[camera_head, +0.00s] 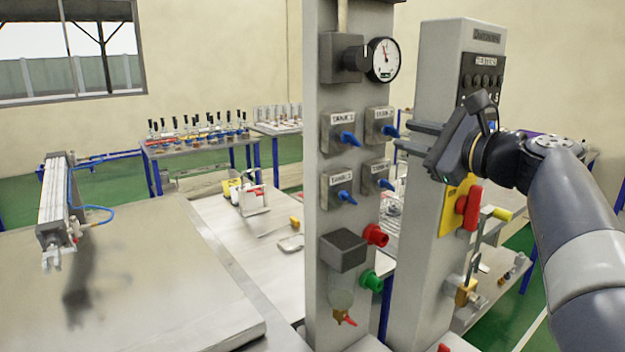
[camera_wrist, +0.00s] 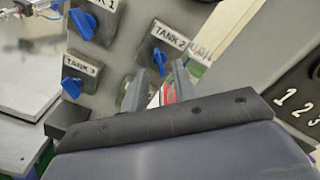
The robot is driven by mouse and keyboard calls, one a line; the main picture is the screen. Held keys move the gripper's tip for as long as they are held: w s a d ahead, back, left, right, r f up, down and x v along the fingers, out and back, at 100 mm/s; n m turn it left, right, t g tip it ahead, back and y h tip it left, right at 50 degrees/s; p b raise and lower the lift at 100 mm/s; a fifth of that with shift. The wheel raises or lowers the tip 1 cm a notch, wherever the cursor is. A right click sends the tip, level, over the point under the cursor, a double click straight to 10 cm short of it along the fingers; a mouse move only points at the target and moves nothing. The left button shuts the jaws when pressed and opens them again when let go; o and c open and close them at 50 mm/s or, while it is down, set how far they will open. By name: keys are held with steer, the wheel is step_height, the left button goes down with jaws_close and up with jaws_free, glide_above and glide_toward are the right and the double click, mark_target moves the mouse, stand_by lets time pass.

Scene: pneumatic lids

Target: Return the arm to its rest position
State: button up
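My gripper (camera_head: 404,137) is raised at the right of the head view, its two fingers pointing left toward the grey valve panel (camera_head: 312,260). The fingers are apart with a gap between them, and nothing shows in the gap. In the wrist view the fingertips (camera_wrist: 147,88) appear just below the blue TANK 2 knob (camera_wrist: 165,32). The fingers overlap the area by the right-hand knobs in the head view; I cannot tell whether they touch the panel. My arm (camera_head: 575,215) reaches in from the lower right, bent at the wrist.
A second grey column (camera_head: 425,280) with a red switch (camera_head: 467,208) on a yellow plate stands close behind my gripper. The panel carries a gauge (camera_head: 385,59), red knob (camera_head: 375,235) and green knob (camera_head: 370,281). A metal table (camera_head: 120,290) with a pneumatic cylinder (camera_head: 55,195) is at left.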

mark_target(397, 132)
steer(key=v, duration=0.8)
steer(key=p+x, duration=0.1)
steer(key=x, duration=1)
steer(key=shift+w+a, duration=0.15)
steer(key=shift+a, duration=0.05)
steer(key=m+p, duration=0.3)
steer(key=shift+d+r, duration=0.15)
steer(key=shift+r, duration=0.1)
steer(key=m+p, duration=0.4)
steer(key=m, duration=0.3)
steer(key=m+p, duration=0.5)
steer(key=m, duration=0.3)
steer(key=shift+f, duration=0.2)
steer(key=shift+s+d, duration=0.3)
steer(key=shift+s, duration=0.2)
steer(key=shift+f, duration=0.1)
